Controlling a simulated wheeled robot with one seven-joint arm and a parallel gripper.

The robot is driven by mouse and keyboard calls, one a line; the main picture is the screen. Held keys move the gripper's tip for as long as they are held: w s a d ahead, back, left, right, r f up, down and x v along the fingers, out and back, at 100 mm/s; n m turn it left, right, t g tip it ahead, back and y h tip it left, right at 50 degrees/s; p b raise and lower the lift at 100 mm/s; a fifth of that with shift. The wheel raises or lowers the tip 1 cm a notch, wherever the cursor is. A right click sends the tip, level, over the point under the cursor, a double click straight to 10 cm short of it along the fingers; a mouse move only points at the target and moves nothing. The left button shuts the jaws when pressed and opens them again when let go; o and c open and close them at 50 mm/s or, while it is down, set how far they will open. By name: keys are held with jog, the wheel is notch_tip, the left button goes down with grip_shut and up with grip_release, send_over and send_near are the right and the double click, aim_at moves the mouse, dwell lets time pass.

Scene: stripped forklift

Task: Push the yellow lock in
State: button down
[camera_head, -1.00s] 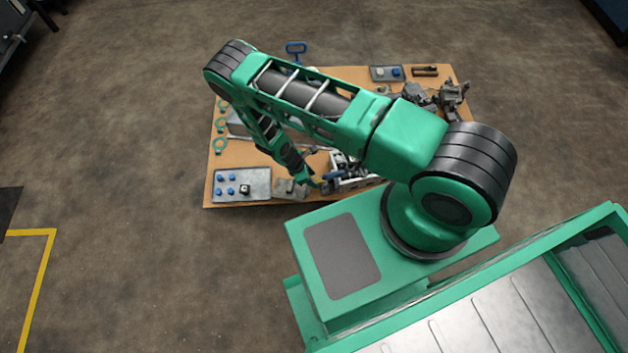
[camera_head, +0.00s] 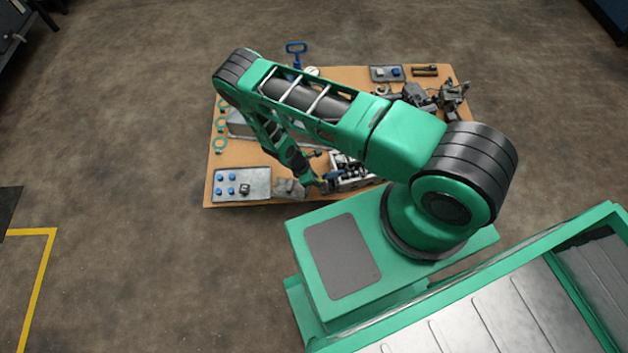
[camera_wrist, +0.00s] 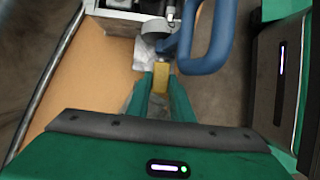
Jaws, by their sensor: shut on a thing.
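The yellow lock (camera_wrist: 161,77) is a small yellow block in the upper middle of the wrist view. My gripper (camera_wrist: 161,92) is shut on it, with a green finger on each side. A blue looped handle (camera_wrist: 211,45) stands right beside the lock; I cannot tell whether they touch. In the head view my gripper (camera_head: 318,184) is low at the front of the board, at the left end of a pale metal housing. The lock is too small to make out there.
The pale housing (camera_wrist: 110,14) is at the top of the wrist view. On the wooden board (camera_head: 240,202), a grey tray (camera_head: 256,190) with blue knobs lies left of my gripper. Green rings (camera_head: 219,145) line the left edge.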

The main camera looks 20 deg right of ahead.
jog(key=shift+d, duration=0.7)
jog(key=c, duration=1.6)
grip_release()
jog(key=shift+s, duration=0.1)
jog(key=shift+o, duration=0.2)
jog(key=shift+a+r, duration=0.1)
jog(key=shift+a, duration=0.05)
jog(key=shift+a+r, duration=0.1)
jog(key=shift+r, duration=0.15)
jog(key=v, duration=1)
